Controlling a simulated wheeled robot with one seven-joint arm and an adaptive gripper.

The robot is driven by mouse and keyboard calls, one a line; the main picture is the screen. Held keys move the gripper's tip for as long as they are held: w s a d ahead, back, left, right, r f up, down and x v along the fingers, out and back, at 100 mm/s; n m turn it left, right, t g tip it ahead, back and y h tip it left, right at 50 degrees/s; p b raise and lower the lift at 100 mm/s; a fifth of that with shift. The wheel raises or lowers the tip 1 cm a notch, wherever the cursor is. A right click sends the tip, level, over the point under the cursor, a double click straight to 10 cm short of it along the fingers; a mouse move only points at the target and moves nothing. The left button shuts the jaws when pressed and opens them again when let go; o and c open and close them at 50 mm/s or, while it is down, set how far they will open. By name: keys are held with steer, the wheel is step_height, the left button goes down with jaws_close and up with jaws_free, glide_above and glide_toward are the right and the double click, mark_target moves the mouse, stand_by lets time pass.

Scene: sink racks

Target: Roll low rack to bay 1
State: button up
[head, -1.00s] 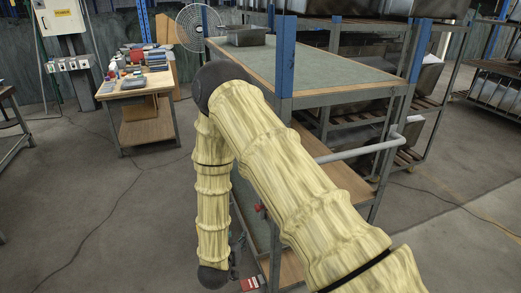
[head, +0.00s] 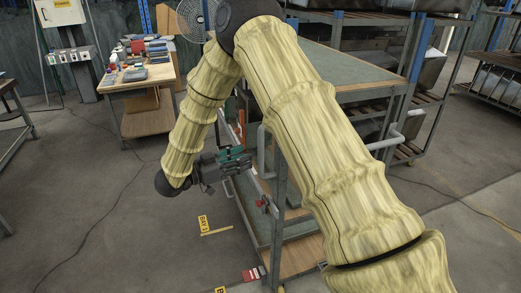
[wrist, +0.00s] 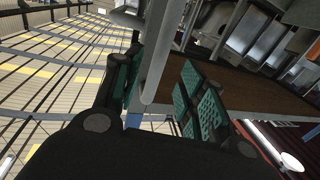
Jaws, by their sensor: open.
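The low rack (head: 355,66) has a green-grey top, grey metal legs and wooden lower shelves. It stands right of centre in the head view, and my arm hides much of its near side. A pale grey upright handle (head: 262,150) shows at its near left end. My gripper (head: 243,160) is open beside that end, at about handle height. In the wrist view my gripper (wrist: 160,95) has green pads on both sides of a grey bar (wrist: 158,50); I cannot tell whether they touch it. A yellow bay label (head: 203,222) lies on the floor left of the rack.
A red tag (head: 254,273) lies by the rack's foot. A wooden workbench (head: 140,82) with bottles and boxes stands at the back left, beside a fan (head: 194,20). Another loaded rack (head: 500,65) stands at the right. The floor at left is largely clear.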

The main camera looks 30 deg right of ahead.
steer(key=d+p, duration=0.1)
steer(key=d, duration=0.3)
steer(key=d+p, duration=0.1)
steer(key=d, duration=0.2)
steer(key=shift+s+d, duration=0.2)
steer(key=shift+d, duration=0.15)
jaws_close()
